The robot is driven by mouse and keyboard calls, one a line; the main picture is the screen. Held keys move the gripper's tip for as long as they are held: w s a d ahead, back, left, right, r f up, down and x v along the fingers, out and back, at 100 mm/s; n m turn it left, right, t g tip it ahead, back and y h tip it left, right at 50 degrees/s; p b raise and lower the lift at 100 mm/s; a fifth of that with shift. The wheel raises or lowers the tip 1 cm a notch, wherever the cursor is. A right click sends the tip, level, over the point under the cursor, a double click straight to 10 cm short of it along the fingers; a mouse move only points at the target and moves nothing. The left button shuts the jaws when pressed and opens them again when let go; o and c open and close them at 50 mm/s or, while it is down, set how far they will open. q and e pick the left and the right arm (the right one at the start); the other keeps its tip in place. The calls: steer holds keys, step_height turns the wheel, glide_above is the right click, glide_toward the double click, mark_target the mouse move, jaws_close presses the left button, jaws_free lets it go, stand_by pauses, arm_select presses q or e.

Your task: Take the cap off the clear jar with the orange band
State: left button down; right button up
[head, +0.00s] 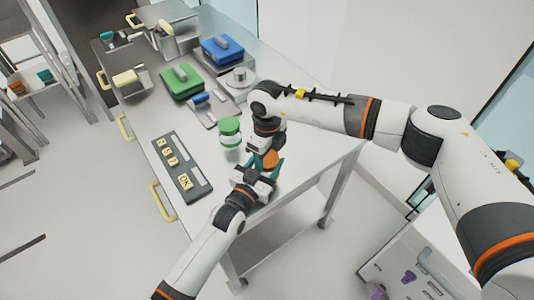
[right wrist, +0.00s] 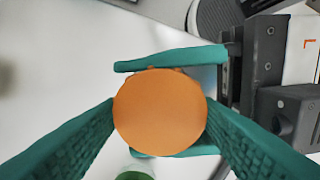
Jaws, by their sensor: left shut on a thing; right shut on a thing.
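The orange cap (right wrist: 160,112) fills the middle of the right wrist view as a round disc, seen from above. My right gripper (right wrist: 160,118) has its teal fingers closed on the cap from left and right. My left gripper (head: 264,164) reaches in lower down; its teal fingers cross above and below the cap in the right wrist view and are shut on the jar. The cap also shows as a small orange patch (head: 271,157) in the head view, under my right wrist. The clear jar body and its band are hidden by the cap and fingers.
A green-capped jar (head: 230,128) stands just left of the grippers. A dark tray (head: 190,180) with several yellow blocks lies further left. A scale (head: 238,80), green bin (head: 182,82) and blue bin (head: 222,49) stand behind. The table's right side is clear.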

arm_select(q)
steer(key=shift+f, duration=0.15)
arm_select(e)
steer(key=o, duration=1.1)
steer(key=shift+r, duration=2.25)
arm_select(q)
steer(key=shift+c, duration=2.1)
jaws_free()
